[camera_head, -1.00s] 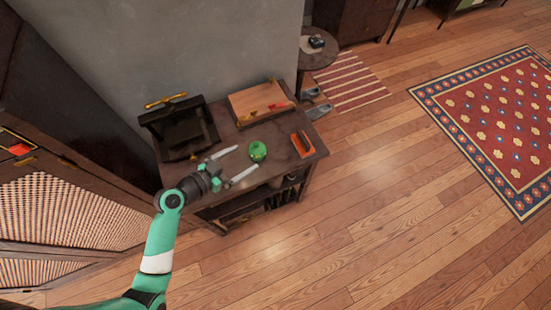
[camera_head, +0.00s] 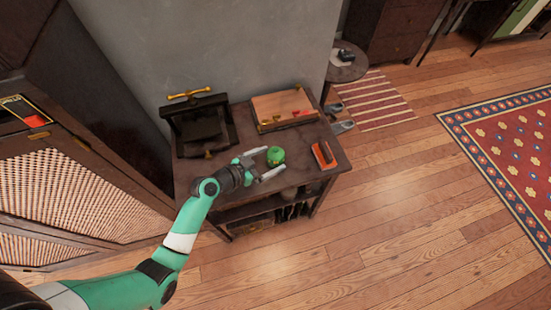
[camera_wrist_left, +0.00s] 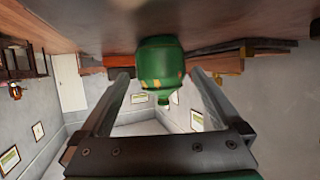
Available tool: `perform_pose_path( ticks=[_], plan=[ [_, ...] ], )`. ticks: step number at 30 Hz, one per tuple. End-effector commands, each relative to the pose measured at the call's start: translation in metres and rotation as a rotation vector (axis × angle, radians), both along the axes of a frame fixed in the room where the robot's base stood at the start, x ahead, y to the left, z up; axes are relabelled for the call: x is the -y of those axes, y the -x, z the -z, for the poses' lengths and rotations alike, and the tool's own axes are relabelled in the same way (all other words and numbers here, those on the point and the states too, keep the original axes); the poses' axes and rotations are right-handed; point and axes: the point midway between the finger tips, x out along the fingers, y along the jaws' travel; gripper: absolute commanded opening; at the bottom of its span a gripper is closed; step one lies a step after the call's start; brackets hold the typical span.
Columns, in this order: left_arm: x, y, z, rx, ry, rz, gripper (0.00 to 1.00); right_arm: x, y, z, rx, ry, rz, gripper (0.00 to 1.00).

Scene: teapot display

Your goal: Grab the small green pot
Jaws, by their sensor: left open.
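The small green pot (camera_head: 276,156) stands on the dark wooden side table (camera_head: 225,178). My left gripper (camera_head: 268,164) is open, with its two pale fingers reaching toward the pot. In the head view the pot is at the fingertips, roughly between them. In the left wrist view the green pot (camera_wrist_left: 160,65) appears upside down, centred between the two open fingers (camera_wrist_left: 163,85), with no visible contact. My right gripper does not show in either view.
A dark press with a brass handle (camera_head: 201,125) stands left of the pot. A wooden board (camera_head: 283,107) lies behind it, and an orange-red object (camera_head: 324,154) lies to its right. A cabinet (camera_head: 60,170) stands at the left. The floor in front is clear.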

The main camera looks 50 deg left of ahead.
Motion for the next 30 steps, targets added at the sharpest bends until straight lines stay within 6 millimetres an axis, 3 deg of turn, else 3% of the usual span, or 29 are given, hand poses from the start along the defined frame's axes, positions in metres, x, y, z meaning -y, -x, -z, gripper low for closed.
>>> perform_pose_path(
  ticks=[1,5,12,27,30],
  plan=[
    [0.000,-0.009,0.011,0.000,-0.001,0.004,1.00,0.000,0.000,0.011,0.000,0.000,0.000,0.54],
    [0.001,-0.025,0.015,0.000,-0.001,0.003,1.00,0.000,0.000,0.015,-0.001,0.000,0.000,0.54],
    [0.001,-0.028,0.014,0.000,0.000,0.001,1.00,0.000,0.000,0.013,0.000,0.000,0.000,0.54],
    [0.001,-0.028,0.014,0.000,0.000,0.001,0.13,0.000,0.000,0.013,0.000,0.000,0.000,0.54],
    [0.001,-0.028,0.014,0.001,0.000,0.001,0.13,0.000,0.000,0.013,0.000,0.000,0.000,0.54]
  ],
)
